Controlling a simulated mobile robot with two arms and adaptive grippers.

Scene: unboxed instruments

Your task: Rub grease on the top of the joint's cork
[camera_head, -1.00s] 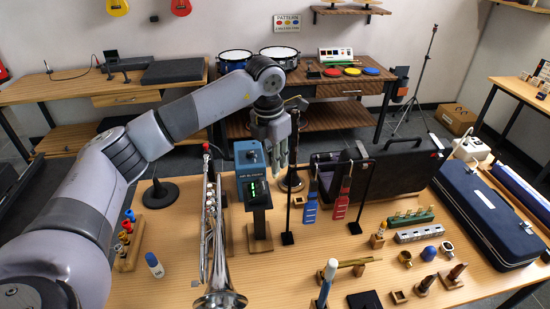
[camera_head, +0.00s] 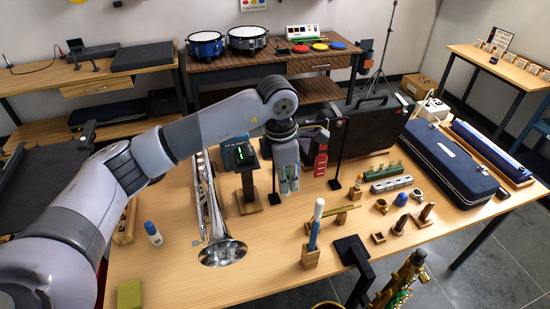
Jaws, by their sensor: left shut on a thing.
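My left gripper (camera_head: 289,189) points down over the table, right of the grey-blue meter on its wooden stand (camera_head: 246,196). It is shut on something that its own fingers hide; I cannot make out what. I cannot clearly pick out the joint or its cork; the dark upright instrument seen behind the gripper earlier is hidden by the arm. A white tube with a blue cap (camera_head: 153,234), possibly grease, stands left of the trumpet. My right gripper is not in view.
The trumpet (camera_head: 222,252) lies left of the meter. A blue-and-white stick (camera_head: 315,226) stands in a wooden block. Small parts and blocks (camera_head: 392,185) sit at right, before a dark blue case (camera_head: 450,160). A saxophone (camera_head: 405,280) rises at the bottom.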

